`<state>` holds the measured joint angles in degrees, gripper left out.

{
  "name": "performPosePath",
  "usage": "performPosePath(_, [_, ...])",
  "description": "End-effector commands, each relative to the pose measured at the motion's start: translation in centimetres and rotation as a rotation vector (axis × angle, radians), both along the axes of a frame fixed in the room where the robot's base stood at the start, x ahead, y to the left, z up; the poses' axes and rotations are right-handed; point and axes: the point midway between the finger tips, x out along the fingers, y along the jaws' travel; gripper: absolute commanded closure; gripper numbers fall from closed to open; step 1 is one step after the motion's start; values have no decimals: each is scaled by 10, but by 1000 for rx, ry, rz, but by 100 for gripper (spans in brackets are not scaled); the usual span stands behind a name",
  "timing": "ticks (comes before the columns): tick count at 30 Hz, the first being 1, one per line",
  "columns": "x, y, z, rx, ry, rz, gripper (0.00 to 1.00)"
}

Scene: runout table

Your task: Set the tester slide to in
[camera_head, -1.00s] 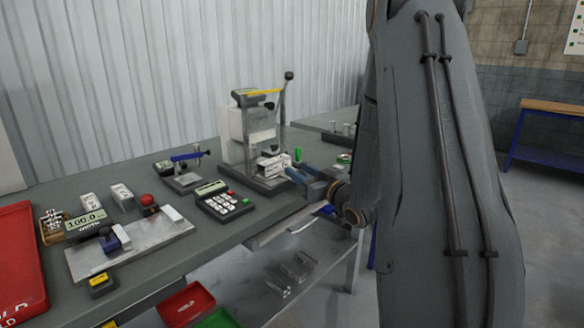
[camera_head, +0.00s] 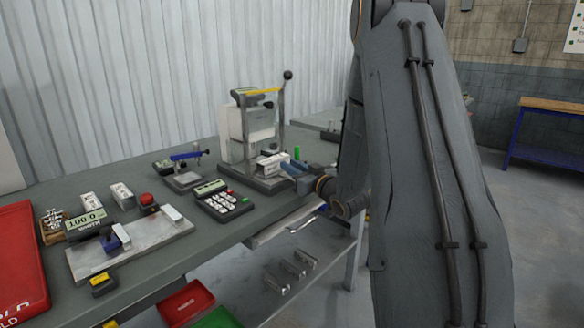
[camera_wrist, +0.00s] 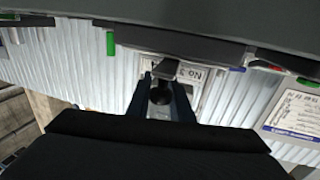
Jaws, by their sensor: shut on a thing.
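The tester (camera_head: 232,138) is a pale upright unit with a yellow bar and a tall lever, standing on a base plate on the bench. Its slide, a light metal block (camera_head: 272,161), sits low at the front of the tester. My gripper (camera_head: 297,168) is at the right end of this block, partly hidden by my arm. In the wrist view, the two blue-grey fingers (camera_wrist: 166,92) are shut on a dark round knob (camera_wrist: 160,96). A pale plate with dark lettering (camera_wrist: 188,72) shows just behind the knob. The slide's exact end position is hard to tell.
A green cylinder (camera_head: 297,152) stands close to my gripper. A keypad unit (camera_head: 224,200) and a small blue-topped gauge (camera_head: 186,172) are left of the tester. A red tray (camera_head: 20,262) lies at the far left. The ribbed wall is behind.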

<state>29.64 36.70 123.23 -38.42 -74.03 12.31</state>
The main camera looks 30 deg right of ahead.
Motion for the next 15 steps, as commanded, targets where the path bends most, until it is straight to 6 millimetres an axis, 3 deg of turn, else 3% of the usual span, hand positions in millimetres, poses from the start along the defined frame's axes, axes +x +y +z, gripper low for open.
performPosePath(4, [10,4,-1,-1,0,3,100])
performPosePath(12, [62,23,-1,-2,-2,4,100])
performPosePath(15, [70,25,-1,0,0,1,100])
